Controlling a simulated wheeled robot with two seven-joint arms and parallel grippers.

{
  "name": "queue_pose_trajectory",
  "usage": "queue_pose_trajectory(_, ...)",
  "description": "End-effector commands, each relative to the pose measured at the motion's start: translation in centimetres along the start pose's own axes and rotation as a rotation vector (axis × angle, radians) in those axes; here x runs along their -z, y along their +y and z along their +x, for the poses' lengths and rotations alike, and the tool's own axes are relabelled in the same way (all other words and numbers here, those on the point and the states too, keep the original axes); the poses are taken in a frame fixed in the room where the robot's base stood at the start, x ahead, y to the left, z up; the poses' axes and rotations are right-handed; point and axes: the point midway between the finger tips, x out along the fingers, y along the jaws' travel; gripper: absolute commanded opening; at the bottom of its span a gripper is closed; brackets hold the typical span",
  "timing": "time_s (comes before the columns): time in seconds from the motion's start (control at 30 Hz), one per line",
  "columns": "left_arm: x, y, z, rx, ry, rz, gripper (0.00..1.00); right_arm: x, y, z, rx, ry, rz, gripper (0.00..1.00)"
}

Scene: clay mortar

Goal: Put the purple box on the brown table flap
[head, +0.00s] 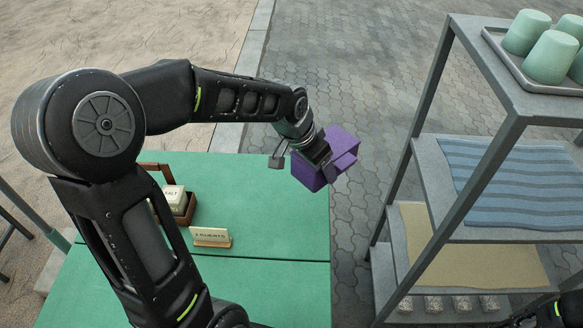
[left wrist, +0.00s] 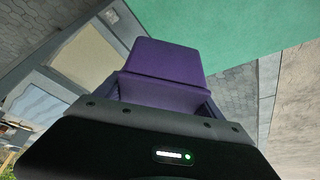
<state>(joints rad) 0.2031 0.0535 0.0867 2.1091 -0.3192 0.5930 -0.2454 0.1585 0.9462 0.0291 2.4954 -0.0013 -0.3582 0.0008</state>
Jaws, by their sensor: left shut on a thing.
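The purple box (head: 343,147) is held by my left gripper (head: 316,155), out past the right edge of the green table (head: 270,200) in the head view. The gripper is shut on the box. In the left wrist view the purple box (left wrist: 165,62) fills the middle, in front of the gripper; the fingertips are hidden. No brown table flap can be made out; the table top that shows is green, with a seam across it. Part of my right arm (head: 560,310) shows at the bottom right corner of the head view, its gripper not visible.
A grey metal shelf rack (head: 440,75) stands at the right, with a tray of green cups (head: 525,32), a striped blue cloth (head: 510,185) and several jars on it. A wooden caddy (head: 185,210) and a small sign (head: 211,237) stand on the table. Paving shows between table and rack.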

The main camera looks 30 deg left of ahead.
Motion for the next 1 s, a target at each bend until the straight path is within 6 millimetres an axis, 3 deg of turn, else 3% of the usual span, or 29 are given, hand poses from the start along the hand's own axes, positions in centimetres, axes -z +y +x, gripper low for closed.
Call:
queue_pose_trajectory(0.2,3.7,3.1,-0.8,0.062,0.001,-0.148,0.24,0.0,-0.2,-0.6,0.000,0.000,0.000,0.00)
queue_pose_trajectory(0.4,5.7,4.9,-1.3,0.100,0.000,-0.243,0.24,0.0,-0.3,-0.8,0.000,0.000,0.000,0.00)
queue_pose_trajectory(1.0,6.0,5.2,-1.4,0.108,-0.001,-0.269,0.24,0.0,-0.3,-0.8,0.000,0.000,0.000,0.00)
